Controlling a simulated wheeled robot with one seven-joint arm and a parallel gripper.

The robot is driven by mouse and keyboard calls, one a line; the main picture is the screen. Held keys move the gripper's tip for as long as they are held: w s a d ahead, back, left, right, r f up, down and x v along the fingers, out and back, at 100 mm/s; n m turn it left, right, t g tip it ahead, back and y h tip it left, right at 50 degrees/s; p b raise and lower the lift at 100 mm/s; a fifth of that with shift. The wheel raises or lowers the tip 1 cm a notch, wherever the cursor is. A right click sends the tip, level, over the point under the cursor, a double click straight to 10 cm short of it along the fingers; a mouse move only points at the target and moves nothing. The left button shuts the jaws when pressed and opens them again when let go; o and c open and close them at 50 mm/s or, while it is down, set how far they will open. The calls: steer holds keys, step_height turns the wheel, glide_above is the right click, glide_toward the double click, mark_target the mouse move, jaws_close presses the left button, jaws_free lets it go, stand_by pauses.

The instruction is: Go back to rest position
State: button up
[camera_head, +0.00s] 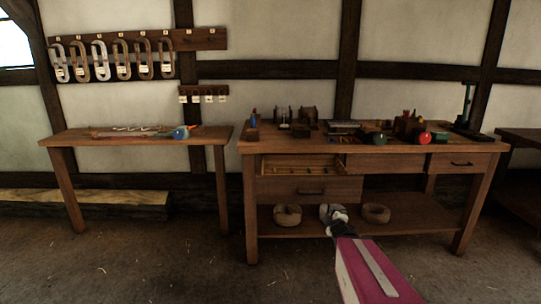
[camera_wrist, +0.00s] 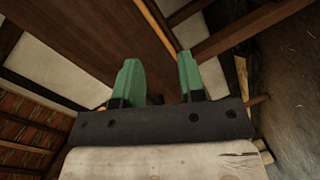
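My gripper shows in the wrist view (camera_wrist: 158,60) with two green fingers standing apart and nothing between them. Brown wood is seen behind the fingers, and the picture is tilted. In the head view my arm reaches forward from the lower right to the front of the workbench (camera_head: 262,148). Its grey-white end is low, before the bench's bottom shelf (camera_head: 412,222). The fingertips cannot be made out there, nor whether anything is touched.
Coiled rings (camera_head: 287,215) lie on the shelf. Tools and coloured balls stand on the bench. A narrower table (camera_head: 100,141) stands left. The floor in front is clear, with straw scraps.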

steer(key=s+a+f+m+g+h, duration=0.15)
steer(key=s+f+m+g, duration=0.25)
steer(key=f+m+g, duration=0.45)
steer(key=s+a+f+m+g+y, duration=0.1)
steer(key=s+a+m+g, duration=0.4)
steer(key=s, duration=0.5)
steer(key=shift+a+f+g, duration=0.55)
steer(key=shift+a+g, duration=0.25)
steer(key=shift+g, duration=0.45)
steer(key=shift+w+y, duration=0.1)
steer(key=shift+y, duration=0.15)
